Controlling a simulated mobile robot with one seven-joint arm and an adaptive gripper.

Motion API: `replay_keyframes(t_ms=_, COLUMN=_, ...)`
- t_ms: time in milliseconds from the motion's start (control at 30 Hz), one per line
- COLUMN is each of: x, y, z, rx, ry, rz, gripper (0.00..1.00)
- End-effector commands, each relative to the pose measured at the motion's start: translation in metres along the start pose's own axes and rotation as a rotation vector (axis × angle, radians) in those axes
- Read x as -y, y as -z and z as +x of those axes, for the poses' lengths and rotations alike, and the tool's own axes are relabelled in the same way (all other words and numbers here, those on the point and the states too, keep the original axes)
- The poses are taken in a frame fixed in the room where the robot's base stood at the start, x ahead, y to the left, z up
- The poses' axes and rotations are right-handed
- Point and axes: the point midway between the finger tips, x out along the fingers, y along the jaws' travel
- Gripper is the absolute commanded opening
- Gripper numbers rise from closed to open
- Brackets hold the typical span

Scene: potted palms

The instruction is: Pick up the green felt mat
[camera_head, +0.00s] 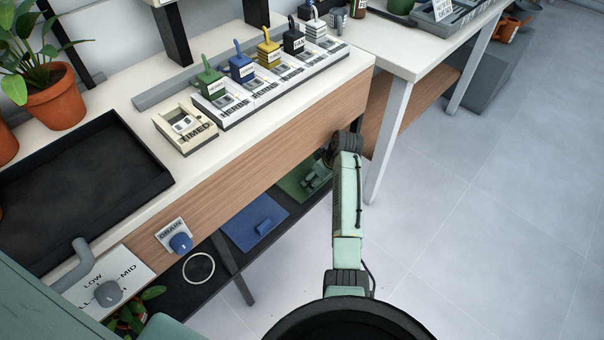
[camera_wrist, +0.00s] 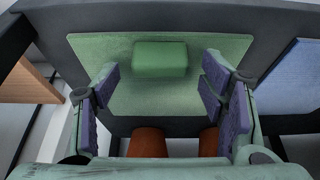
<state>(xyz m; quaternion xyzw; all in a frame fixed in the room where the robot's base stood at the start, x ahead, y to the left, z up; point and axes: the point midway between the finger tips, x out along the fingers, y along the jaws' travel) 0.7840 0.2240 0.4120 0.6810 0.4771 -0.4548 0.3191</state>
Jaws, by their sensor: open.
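The green felt mat (camera_head: 293,186) lies on the dark lower shelf under the bench, partly hidden by my gripper in the head view. In the wrist view the mat (camera_wrist: 215,48) lies flat, with a small green block (camera_wrist: 160,59) on its far half. My gripper (camera_wrist: 160,88) is open, with one purple-padded finger over each side of the mat and nothing between them. The fingers look apart from the block; I cannot tell how high they are above the mat. In the head view my gripper (camera_head: 320,172) reaches under the bench front.
Two terracotta-coloured shapes (camera_wrist: 148,143) stand near the mat's near edge. The wooden bench front (camera_head: 260,145) overhangs the shelf.

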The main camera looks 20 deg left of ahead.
Motion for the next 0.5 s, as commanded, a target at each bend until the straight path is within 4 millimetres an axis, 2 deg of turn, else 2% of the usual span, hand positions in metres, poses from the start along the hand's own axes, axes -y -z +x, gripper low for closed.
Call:
replay_keyframes(t_ms=67, x=-0.0001, y=0.0000, z=-0.0002, rx=0.000, ry=0.000, rz=0.000, gripper=0.64)
replay_keyframes(t_ms=500, x=0.0000, y=-0.0002, z=-0.0004, rx=0.000, ry=0.000, rz=0.000, gripper=0.34)
